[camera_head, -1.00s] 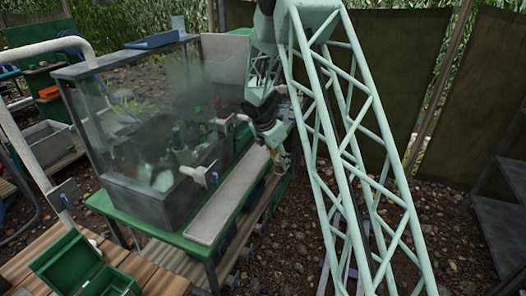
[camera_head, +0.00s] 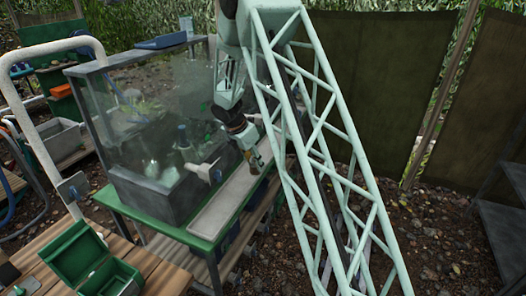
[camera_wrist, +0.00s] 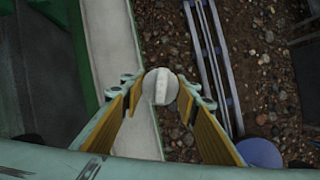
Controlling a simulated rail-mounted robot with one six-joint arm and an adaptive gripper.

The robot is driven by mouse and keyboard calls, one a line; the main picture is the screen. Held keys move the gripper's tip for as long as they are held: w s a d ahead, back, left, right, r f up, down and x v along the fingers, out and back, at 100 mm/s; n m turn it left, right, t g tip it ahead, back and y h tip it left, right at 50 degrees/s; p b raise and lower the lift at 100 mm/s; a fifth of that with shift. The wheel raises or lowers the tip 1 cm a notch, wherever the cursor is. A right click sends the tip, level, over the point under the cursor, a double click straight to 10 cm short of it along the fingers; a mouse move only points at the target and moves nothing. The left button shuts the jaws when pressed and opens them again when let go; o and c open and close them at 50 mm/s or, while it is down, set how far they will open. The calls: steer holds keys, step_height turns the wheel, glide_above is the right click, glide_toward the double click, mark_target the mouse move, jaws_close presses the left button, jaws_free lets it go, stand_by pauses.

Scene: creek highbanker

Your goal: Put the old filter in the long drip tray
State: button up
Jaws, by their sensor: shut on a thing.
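The long drip tray (camera_head: 218,208) is a pale, narrow tray along the front of the green table, below the glass tank. It shows in the wrist view as a pale strip (camera_wrist: 112,45) left of centre. My gripper (camera_head: 256,164) hangs over the tray's far part in the head view. In the wrist view its yellow-lined fingers are shut on the old filter (camera_wrist: 160,88), a round grey-white piece with a raised bar across its top. There the filter overlaps the tray's right edge. Its height above the tray is hard to tell, and its lower part is hidden.
The glass tank (camera_head: 160,130) stands behind the tray, with pale valve fittings (camera_head: 203,171) sticking out towards it. An open green box (camera_head: 92,262) sits on the wooden bench at lower left. Gravel ground (camera_wrist: 265,60) and a grey rail-like frame (camera_wrist: 212,60) lie right of the tray.

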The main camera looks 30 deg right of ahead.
steer(key=shift+w, duration=0.1)
steer(key=shift+w+d+r+n+p, duration=0.1)
steer(key=shift+w+d+n+p, duration=0.05)
steer(key=shift+w+p, duration=0.3)
steer(key=shift+w+d+r+n+p, duration=0.1)
steer(key=shift+w+n+p, duration=0.05)
steer(key=shift+w+p, duration=0.25)
steer(key=w+d+n+t+p, duration=0.1)
steer(key=w+d+n+p, duration=0.2)
steer(key=w+p, duration=0.5)
steer(key=shift+w+f+n+y, duration=0.25)
steer(key=shift+w+n+y, duration=0.05)
steer(key=shift+w, duration=0.95)
steer(key=shift+d+f, duration=0.1)
step_height(320, 180, down, 6)
steer(key=shift+t+b, duration=0.3)
steer(key=shift+b, duration=0.1)
steer(key=shift+f, duration=1.9)
steer(key=shift+f+b, duration=0.2)
steer(key=shift+b, duration=0.15)
